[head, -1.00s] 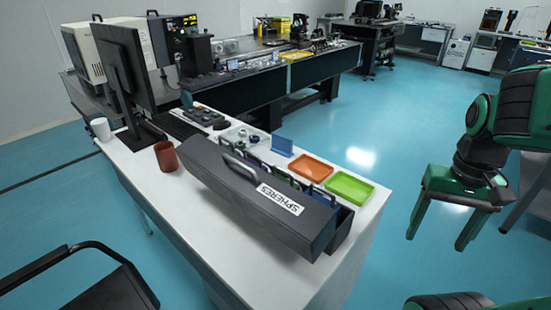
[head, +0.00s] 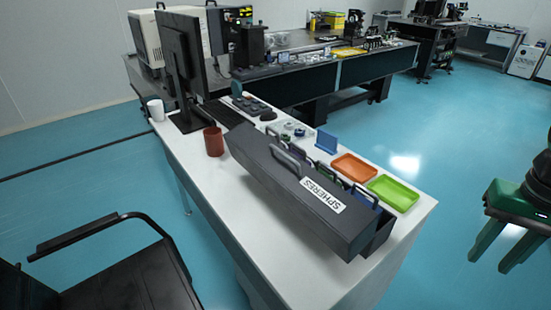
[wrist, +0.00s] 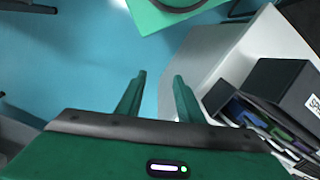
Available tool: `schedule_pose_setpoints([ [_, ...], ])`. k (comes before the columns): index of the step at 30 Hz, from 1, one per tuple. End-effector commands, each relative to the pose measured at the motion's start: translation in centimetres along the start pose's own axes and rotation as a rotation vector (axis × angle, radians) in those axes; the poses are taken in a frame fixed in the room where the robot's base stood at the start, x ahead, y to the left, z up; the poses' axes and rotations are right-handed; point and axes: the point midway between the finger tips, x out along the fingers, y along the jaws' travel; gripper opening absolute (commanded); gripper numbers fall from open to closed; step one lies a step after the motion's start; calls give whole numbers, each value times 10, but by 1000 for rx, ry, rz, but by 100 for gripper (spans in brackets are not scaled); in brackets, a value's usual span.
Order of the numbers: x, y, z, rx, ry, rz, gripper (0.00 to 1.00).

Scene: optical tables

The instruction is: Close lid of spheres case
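The spheres case (head: 372,236) is a long dark grey box on the white desk. Its lid (head: 290,185), with a handle and a white "SPHERES" label, is open, tipped toward the chair side. Several coloured items with handles show in the opening. In the wrist view, the lid (wrist: 275,85) and the case (wrist: 235,107) are at the right edge. My gripper (head: 496,253) is at the right of the head view, over the floor and apart from the desk. Its green fingers (wrist: 158,80) are spread with nothing between them.
An orange tray (head: 354,167) and a green tray (head: 393,192) lie beside the case. A red cup (head: 213,142), a white cup (head: 156,110) and a monitor (head: 182,65) stand farther along the white desk (head: 225,220). A chair (head: 115,270) is at lower left.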

Motion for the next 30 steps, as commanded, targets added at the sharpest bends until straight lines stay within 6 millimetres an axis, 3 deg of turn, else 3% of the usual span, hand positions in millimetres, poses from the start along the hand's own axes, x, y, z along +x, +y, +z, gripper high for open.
schedule_pose_setpoints([
  [1,-2,-4,-6,-19,7,8,21],
  [4,-8,-16,-22,-72,26,37,0],
  [11,-27,-70,-68,-235,109,114,0],
  [18,-47,-149,-96,-407,215,173,0],
  [24,-64,-228,-98,-552,314,204,0],
  [30,-79,-311,-76,-697,420,215,0],
])
